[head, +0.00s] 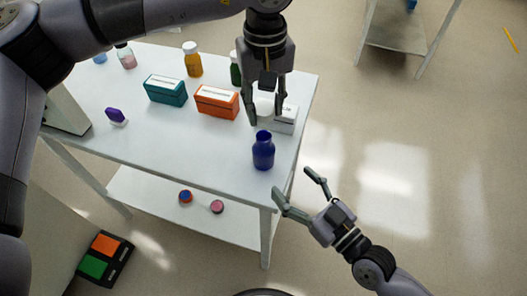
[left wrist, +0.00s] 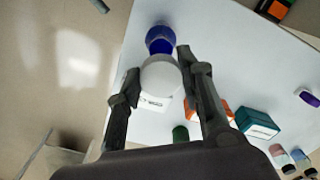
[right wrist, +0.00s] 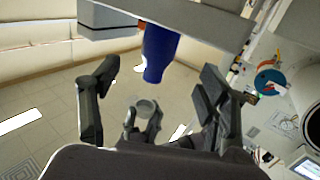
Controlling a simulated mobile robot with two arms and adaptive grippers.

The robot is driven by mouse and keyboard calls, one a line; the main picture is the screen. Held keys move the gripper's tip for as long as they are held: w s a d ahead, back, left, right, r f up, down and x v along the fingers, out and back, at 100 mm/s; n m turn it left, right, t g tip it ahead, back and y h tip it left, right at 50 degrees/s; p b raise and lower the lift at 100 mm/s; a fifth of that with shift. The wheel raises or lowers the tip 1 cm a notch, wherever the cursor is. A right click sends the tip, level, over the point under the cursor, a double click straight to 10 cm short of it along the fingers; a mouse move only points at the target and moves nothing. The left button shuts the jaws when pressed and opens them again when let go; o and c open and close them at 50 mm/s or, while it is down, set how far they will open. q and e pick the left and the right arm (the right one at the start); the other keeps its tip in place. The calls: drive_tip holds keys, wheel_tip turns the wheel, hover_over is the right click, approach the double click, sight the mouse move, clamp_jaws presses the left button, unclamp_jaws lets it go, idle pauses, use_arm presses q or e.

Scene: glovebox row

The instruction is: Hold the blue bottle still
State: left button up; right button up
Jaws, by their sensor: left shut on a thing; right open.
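The blue bottle (head: 263,152) stands upright and uncapped near the front right corner of the white table (head: 190,150). It also shows in the left wrist view (left wrist: 160,41), and upside down in the right wrist view (right wrist: 160,52). My left gripper (head: 266,115) is shut on a round white cap (left wrist: 161,76) and holds it above the bottle, apart from its neck. My right gripper (head: 293,182) is open and empty, off the table's right front edge. Its fingers point towards the bottle without touching it.
A white box (head: 284,120) stands behind the bottle, partly hidden by my left gripper. An orange box (head: 217,101), a teal box (head: 165,90) and a yellow bottle (head: 192,60) stand farther left and back.

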sight(271, 161)
drive_tip(key=x, duration=1.1)
drive_tip(key=shift+w+a, duration=0.2)
drive_tip(key=shift+c, duration=0.5)
clamp_jaws()
